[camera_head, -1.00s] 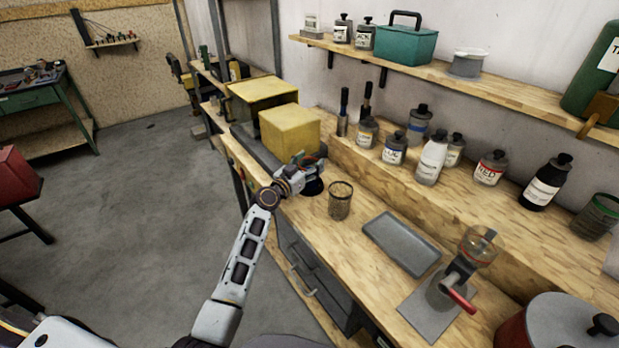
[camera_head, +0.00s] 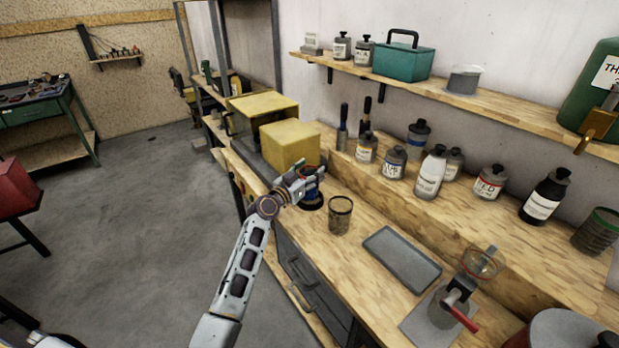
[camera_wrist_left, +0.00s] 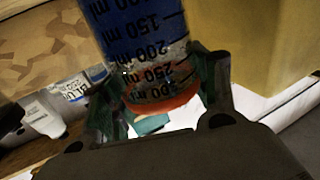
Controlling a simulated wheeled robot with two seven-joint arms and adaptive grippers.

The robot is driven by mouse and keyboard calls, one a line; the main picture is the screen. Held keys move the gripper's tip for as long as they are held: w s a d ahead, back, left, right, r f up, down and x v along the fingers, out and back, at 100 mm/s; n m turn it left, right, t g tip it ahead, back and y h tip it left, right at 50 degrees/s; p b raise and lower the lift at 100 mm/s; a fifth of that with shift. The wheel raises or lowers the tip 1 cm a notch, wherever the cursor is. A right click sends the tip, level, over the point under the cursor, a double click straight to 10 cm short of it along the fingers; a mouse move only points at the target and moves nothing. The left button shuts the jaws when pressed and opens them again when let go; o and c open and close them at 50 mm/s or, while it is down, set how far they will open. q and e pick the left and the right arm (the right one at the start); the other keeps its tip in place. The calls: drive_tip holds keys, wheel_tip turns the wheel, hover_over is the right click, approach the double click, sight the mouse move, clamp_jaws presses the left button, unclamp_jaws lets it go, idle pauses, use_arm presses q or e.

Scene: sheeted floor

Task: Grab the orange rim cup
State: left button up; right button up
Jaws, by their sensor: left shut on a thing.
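The orange rim cup (camera_wrist_left: 150,55) is a clear graduated cup with blue in it and black millilitre marks. Its orange rim (camera_wrist_left: 165,103) shows low in the left wrist view. My left gripper (camera_wrist_left: 160,92) is shut on the cup, with a finger on each side near the rim. In the head view the cup (camera_head: 313,191) is a small blue shape, partly hidden by my left gripper (camera_head: 301,184), at the bench's front edge. I cannot tell whether its base touches the bench. My right gripper is not in view.
A yellow box (camera_head: 290,148) stands just behind the gripper. A dark-rimmed mesh cup (camera_head: 339,216) stands close to its right. A grey tray (camera_head: 402,258) and a red-handled device (camera_head: 459,305) are further right. Several bottles (camera_head: 431,174) line the raised ledge.

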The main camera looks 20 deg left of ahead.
use_arm(q)
wheel_tip(320, 180, up, 8)
drive_tip(key=shift+f, duration=0.2)
